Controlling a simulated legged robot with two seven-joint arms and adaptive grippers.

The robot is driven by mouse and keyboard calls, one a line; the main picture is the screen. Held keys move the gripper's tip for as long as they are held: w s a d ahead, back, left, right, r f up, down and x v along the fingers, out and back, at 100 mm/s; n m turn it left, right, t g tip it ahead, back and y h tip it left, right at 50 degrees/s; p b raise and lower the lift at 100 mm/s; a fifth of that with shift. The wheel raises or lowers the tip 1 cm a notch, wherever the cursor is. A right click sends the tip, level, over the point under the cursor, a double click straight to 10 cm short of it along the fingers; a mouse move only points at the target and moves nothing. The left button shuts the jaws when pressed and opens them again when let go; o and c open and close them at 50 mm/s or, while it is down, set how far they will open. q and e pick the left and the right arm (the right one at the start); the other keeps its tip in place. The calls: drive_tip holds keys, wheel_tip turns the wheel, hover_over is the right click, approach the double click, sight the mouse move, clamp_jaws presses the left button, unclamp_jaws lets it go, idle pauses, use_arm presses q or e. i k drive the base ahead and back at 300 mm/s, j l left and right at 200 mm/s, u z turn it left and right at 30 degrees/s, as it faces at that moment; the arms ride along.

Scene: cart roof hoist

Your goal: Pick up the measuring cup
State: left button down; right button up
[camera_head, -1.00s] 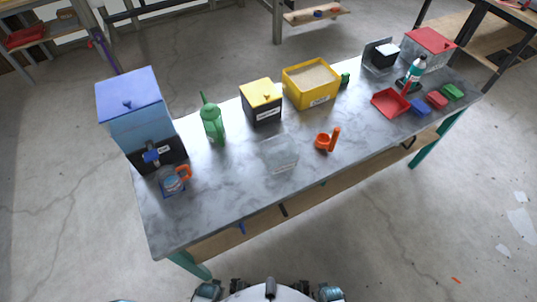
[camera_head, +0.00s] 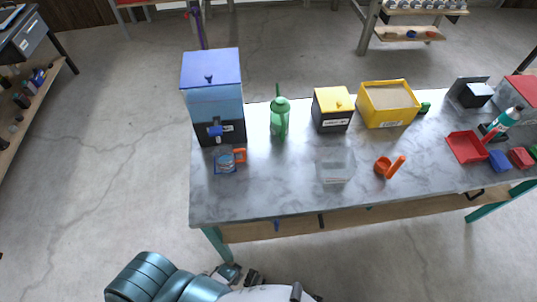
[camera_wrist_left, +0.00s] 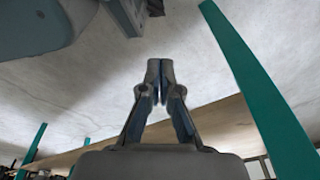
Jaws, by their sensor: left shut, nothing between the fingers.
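The measuring cup appears to be the clear cup (camera_head: 226,162) with an orange handle and blue marks. It stands on the grey marbled table (camera_head: 270,190) near the left end, just in front of the blue dispenser (camera_head: 214,98) and its tap. My left gripper (camera_wrist_left: 160,70) is shut and empty in the left wrist view. It is low, by the table's front side, near the teal legs and well away from the cup. The cup does not show in the wrist view. My right gripper is not in view.
A green bottle-like can (camera_head: 279,118) stands right of the dispenser. A clear open box (camera_head: 335,165) and an orange cup with an upright handle (camera_head: 384,167) stand farther right. A teal table leg (camera_wrist_left: 260,85) is beside my left gripper.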

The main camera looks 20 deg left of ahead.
sight(224, 156)
drive_tip(key=l+u, duration=0.15)
drive_tip(key=u, duration=1.2)
